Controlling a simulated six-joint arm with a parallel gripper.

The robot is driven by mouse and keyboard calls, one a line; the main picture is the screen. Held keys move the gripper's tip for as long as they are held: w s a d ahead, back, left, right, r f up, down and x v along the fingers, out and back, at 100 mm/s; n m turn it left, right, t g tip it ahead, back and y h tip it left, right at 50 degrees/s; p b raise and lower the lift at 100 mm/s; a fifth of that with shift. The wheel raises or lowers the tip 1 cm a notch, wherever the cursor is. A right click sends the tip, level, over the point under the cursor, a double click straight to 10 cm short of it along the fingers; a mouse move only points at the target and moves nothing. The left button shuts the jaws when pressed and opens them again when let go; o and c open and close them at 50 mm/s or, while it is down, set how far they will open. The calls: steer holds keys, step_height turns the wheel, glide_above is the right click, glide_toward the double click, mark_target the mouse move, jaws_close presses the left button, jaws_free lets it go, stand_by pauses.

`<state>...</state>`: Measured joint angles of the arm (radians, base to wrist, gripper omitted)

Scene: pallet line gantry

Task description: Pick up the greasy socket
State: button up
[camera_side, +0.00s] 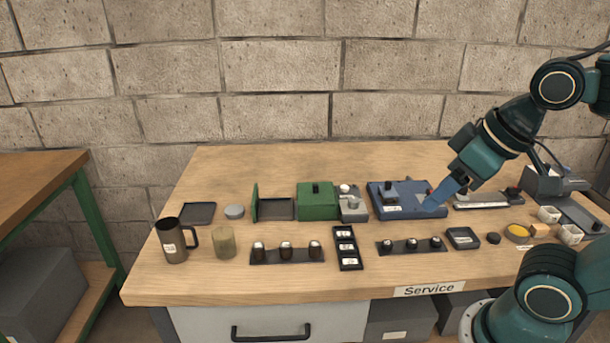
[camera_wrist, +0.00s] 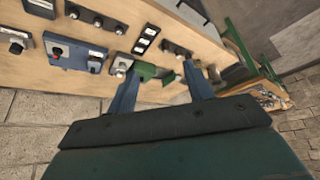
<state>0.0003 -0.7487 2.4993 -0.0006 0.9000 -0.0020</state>
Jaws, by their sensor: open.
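Two dark rails on the bench hold small upright sockets. The left rail (camera_side: 270,257) carries three with pale tops, and its middle socket (camera_side: 286,250) looks browner than its neighbours. The right rail (camera_side: 398,250) carries three darker ones. I cannot tell for certain which socket is greasy. In the wrist view the right rail (camera_wrist: 96,22) is at the top, and the left rail (camera_wrist: 176,49) is partly in view. My gripper (camera_side: 432,204) hangs over the blue fixture, away from both rails. In the wrist view its two fingers (camera_wrist: 162,82) are spread wide with nothing held between them.
The blue fixture (camera_side: 408,211) lies under my gripper. A green box (camera_side: 317,201), a labelled black tray (camera_side: 348,262), a dark mug (camera_side: 174,249) and a greenish candle-like cylinder (camera_side: 223,243) stand to the left. Small bins (camera_side: 549,214) are at the right. The front strip is clear.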

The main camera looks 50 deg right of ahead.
steer(key=shift+w, duration=0.15)
steer(key=n+g+y, duration=0.4)
steer(key=n, duration=1.1)
glide_above(315, 244)
steer(key=s+d, duration=0.1)
steer(key=d, duration=0.4)
step_height(315, 244, down, 14)
steer(key=shift+s, duration=0.2)
steer(key=shift+x, duration=4.2)
steer(key=shift+s+a, duration=0.1)
steer(key=shift+a, duration=0.05)
